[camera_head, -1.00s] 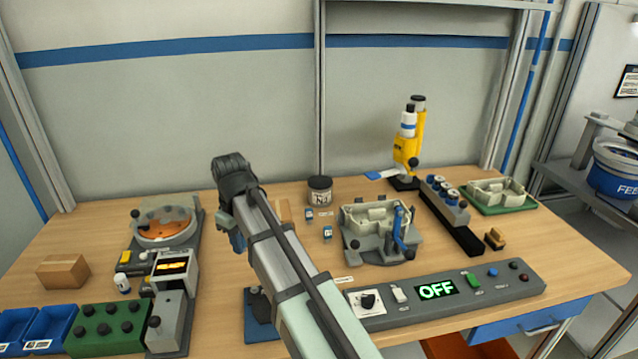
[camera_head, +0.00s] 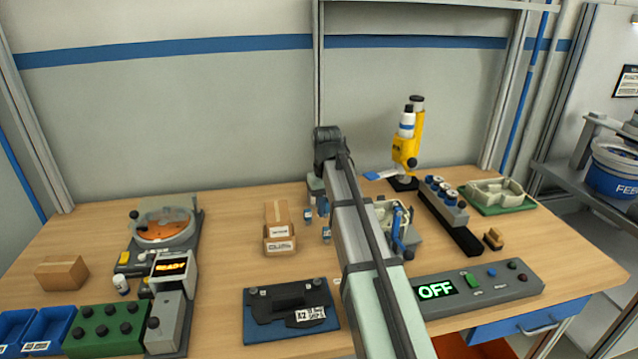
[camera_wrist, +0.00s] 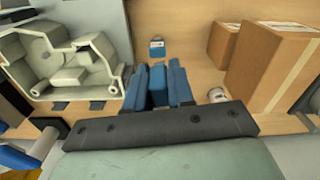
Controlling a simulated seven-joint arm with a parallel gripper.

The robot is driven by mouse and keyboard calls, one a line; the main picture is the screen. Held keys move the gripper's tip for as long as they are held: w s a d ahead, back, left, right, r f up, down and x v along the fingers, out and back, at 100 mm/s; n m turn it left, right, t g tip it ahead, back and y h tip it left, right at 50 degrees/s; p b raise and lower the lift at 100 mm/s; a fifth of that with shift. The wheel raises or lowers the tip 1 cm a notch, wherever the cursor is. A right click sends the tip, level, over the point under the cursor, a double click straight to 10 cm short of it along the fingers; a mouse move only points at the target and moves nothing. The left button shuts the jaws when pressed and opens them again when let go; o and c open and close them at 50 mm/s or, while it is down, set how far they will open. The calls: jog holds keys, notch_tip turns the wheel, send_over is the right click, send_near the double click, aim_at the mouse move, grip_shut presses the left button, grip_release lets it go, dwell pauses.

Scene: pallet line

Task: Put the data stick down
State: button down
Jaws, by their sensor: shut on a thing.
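My gripper (camera_wrist: 157,88) shows at the middle of the wrist view with its blue fingers close together. It is shut on a narrow blue piece, apparently the data stick (camera_wrist: 158,84), which is mostly hidden between the fingers. A separate small blue item with a white label (camera_wrist: 157,48) lies on the wood tabletop beyond the fingertips. In the head view my arm hides most of the gripper (camera_head: 323,206), and the held stick cannot be made out.
Cardboard boxes (camera_head: 279,246) stand left of the gripper. A pale fixture (camera_wrist: 65,92) is close on the left in the wrist view. A dark plate on a blue mat (camera_head: 262,331), a control panel (camera_head: 490,290) and a yellow microscope (camera_head: 405,150) surround the area. Bare tabletop (camera_head: 230,255) lies further left.

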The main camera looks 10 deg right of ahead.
jog(key=w+r+n, duration=0.4)
jog(key=w+n, duration=0.4)
jog(key=w, duration=0.3)
jog(key=w+r+n, duration=0.4)
jog(key=w+n, duration=0.4)
jog(key=w, duration=0.3)
jog(key=shift+w+d+f, duration=0.1)
jog(key=shift+d+f, duration=0.1)
jog(key=shift+f, duration=2.2)
jog(key=shift+d+f, duration=0.2)
jog(key=shift+f, duration=2.2)
jog(key=shift+f, duration=0.15)
jog(key=c, duration=1)
grip_release()
notch_tip(320, 180, up, 12)
jog(key=shift+r, duration=0.2)
jog(key=shift+o, duration=0.2)
